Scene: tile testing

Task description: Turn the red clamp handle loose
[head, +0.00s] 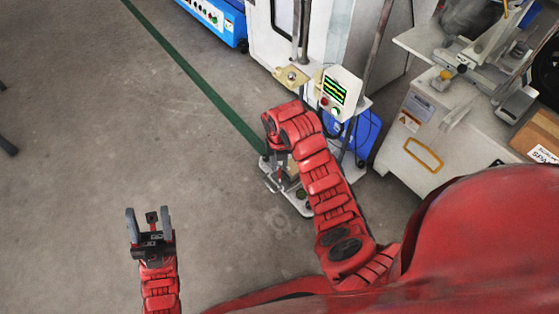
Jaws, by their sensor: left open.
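The tile testing stand (296,205) is a small machine with a pale base plate, upright posts and a control box (340,92) with a green-lit screen. My right arm reaches over its middle, and its wrist bends down in front of the lower part. Small metal parts (272,182) show just below the wrist. I cannot make out the red clamp handle for certain; my red arm covers much of that area. My left gripper (150,222) is open and empty over bare floor, well left of the stand.
A white cabinet (262,35) stands behind the stand, with a blue machine (215,18) further left. A grey-white machine (425,125) and a cardboard box (537,135) are at the right. A green line (190,70) crosses the floor. The floor at left is mostly clear.

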